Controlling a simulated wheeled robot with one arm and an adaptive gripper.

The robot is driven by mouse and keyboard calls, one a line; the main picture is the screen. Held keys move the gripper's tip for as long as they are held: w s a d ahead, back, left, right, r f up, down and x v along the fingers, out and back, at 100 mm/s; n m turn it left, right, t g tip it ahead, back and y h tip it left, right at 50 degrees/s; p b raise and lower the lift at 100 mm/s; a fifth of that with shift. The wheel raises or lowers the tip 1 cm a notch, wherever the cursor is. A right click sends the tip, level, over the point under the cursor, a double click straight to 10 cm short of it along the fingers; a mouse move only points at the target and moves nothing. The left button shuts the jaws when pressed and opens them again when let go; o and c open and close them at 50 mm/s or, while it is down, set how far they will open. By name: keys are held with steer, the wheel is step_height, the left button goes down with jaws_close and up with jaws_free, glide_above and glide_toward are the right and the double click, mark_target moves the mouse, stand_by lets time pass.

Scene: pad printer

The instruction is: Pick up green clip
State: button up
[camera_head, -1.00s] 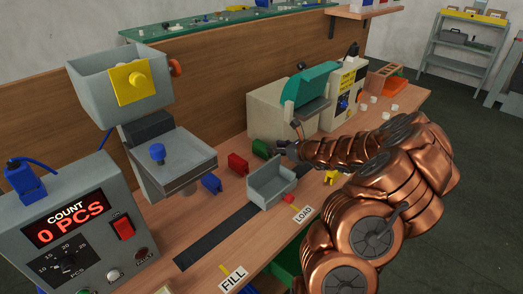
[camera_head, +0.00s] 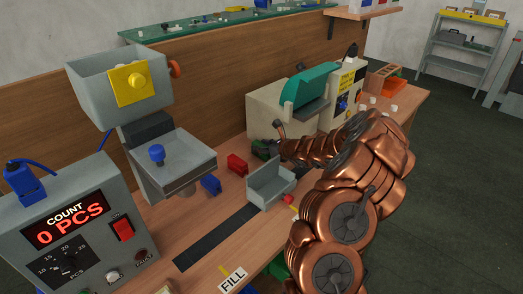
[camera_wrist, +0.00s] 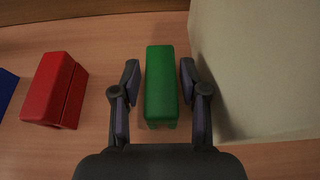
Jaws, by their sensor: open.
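The green clip (camera_wrist: 161,82) stands on the wooden bench in the wrist view, between the two fingers of my gripper (camera_wrist: 160,85). My gripper is open, with a finger on each side of the clip and a visible gap on both sides. In the head view the green clip (camera_head: 260,148) is partly hidden by my gripper (camera_head: 268,146), which is at the clip, beside the beige machine.
A red clip (camera_wrist: 55,88) lies to the left, with a blue clip (camera_head: 211,184) further left. The beige machine's wall (camera_wrist: 265,70) rises close to the right finger. A grey bin (camera_head: 270,185) stands in front on the bench.

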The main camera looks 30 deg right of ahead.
steer(key=c, duration=0.6)
